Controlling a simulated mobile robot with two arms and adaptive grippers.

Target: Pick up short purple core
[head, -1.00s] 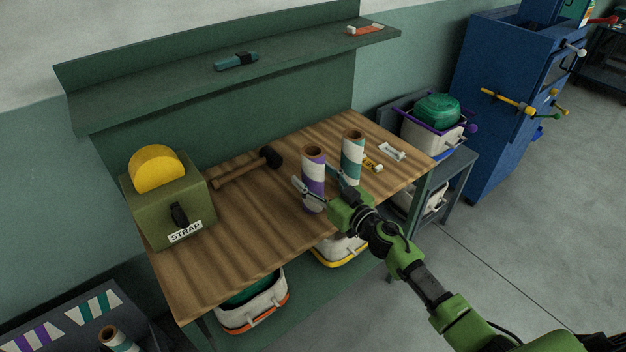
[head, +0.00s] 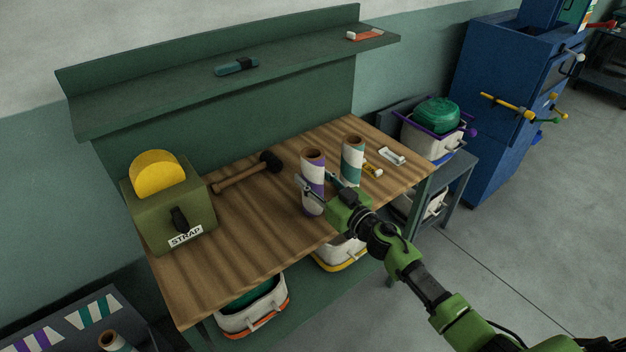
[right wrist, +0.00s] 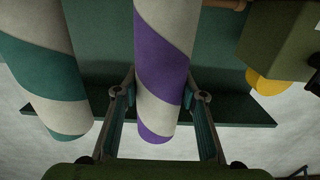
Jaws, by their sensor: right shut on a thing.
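The purple-and-white striped core (head: 313,172) stands upright on the wooden bench. My right gripper (head: 322,188) is shut on it, with one finger on each side. In the right wrist view the purple core (right wrist: 163,75) fills the space between the two fingers (right wrist: 164,118). The teal-and-white striped core (head: 352,162) stands upright just to its right and is apart from the gripper; it shows at the left of the right wrist view (right wrist: 45,75). I cannot tell whether the purple core still touches the bench. My left gripper is not in view.
On the bench (head: 255,235) are a green STRAP box (head: 170,205) with a yellow disc, a mallet (head: 245,173) and small items at the right. A shelf (head: 150,90) runs above the back. The bench's front middle is clear.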

